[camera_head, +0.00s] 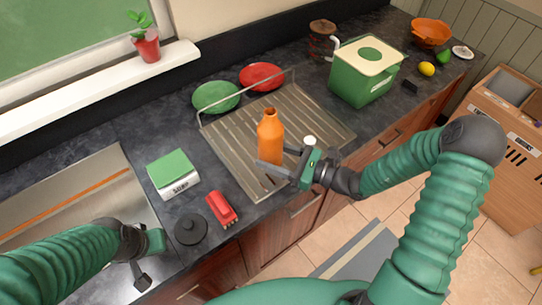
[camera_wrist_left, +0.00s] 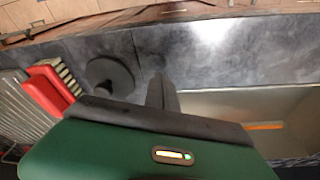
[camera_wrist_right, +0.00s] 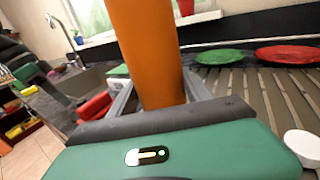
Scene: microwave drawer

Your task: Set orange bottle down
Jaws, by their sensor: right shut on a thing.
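The orange bottle (camera_head: 270,138) is upright over the ribbed drying rack (camera_head: 232,155). My right gripper (camera_head: 278,164) is shut on its lower part. The right wrist view shows the bottle (camera_wrist_right: 150,50) between the two fingers, with its top out of frame. Its base is partly hidden by the gripper, and I cannot tell whether it touches the rack. My left gripper (camera_head: 142,278) is over the sink's near edge. In the left wrist view its fingers (camera_wrist_left: 163,92) look together and empty.
Green (camera_head: 215,97) and red (camera_head: 262,77) plates stand at the rack's back. A small white object (camera_head: 310,142) is right beside my right gripper. A soap box (camera_head: 173,175), red brush (camera_head: 221,208) and black lid (camera_head: 191,229) lie left of the rack. A green bin (camera_head: 360,85) stands right.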

